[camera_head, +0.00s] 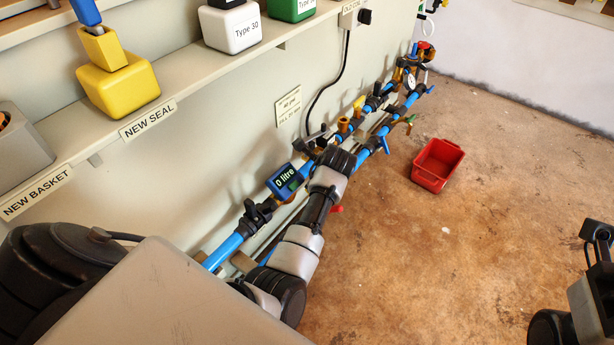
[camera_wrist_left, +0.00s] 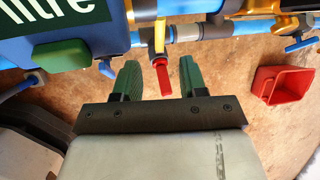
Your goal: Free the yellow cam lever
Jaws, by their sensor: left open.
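In the left wrist view, a yellow lever-like piece (camera_wrist_left: 160,36) hangs at the pipework, just right of the blue meter box. A red handle (camera_wrist_left: 163,77) is below it, between the fingers in the picture. My left gripper (camera_wrist_left: 161,80) is open, with one green-padded finger on each side of the red handle; I see no contact. In the head view my left arm reaches to the pipe run and hides part of it. A yellow handle (camera_head: 358,103) stands up farther along the pipes; I cannot tell whether it is the same piece. My right gripper is not clearly visible.
Blue pipes (camera_head: 229,249) run along the wall. A red crate (camera_head: 437,164) stands on the floor, right of the pipes. A shelf (camera_head: 180,92) above carries a yellow block (camera_head: 118,88) and boxes. The floor at right is mostly clear.

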